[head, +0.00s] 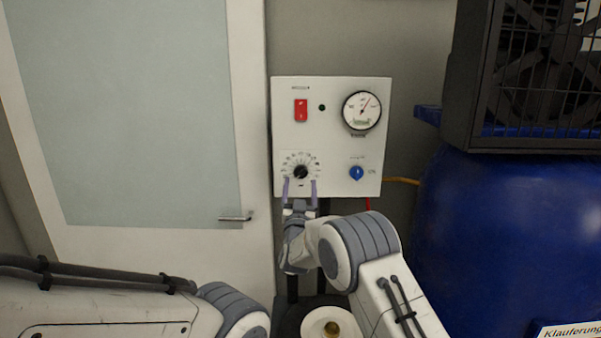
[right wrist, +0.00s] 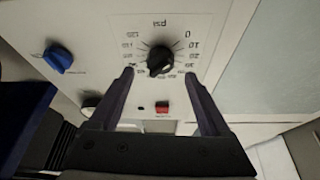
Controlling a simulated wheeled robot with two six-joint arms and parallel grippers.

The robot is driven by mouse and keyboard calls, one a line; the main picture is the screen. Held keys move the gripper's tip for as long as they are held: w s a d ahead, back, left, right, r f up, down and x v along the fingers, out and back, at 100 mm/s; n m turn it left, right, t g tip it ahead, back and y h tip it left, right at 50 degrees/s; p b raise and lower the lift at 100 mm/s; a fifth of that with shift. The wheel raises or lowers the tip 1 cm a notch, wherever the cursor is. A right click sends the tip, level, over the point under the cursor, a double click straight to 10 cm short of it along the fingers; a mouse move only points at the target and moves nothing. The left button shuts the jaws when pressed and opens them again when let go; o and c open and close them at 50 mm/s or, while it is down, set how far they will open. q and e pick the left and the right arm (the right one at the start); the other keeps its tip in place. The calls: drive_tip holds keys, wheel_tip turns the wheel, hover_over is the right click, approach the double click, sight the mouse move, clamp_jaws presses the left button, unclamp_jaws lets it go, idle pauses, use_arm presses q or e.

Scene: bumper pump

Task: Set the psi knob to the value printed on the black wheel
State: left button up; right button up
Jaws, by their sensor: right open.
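The psi knob (head: 301,172) is black, with a printed scale around it, at the lower left of a white control panel (head: 335,98). In the right wrist view the psi knob (right wrist: 160,60) appears upside down, with its numbers partly readable; its exact setting is unclear. My right gripper (head: 299,184) is open in front of the panel, one fingertip toward each side of the knob, with a visible gap on both sides. No black wheel with a readable value can be made out. My left gripper is out of view; only its arm shows at lower left.
The panel also carries a red switch (head: 301,110), a round gauge (head: 361,110) and a blue knob (head: 356,173). A door (head: 130,120) stands left. A large blue tank (head: 500,240) stands right, under a black cage (head: 530,80). A white disc (head: 318,325) is below.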

sight(301, 176)
drive_tip(key=shift+p+x, duration=0.6)
drive_tip(key=shift+x, duration=1.4)
clamp_jaws()
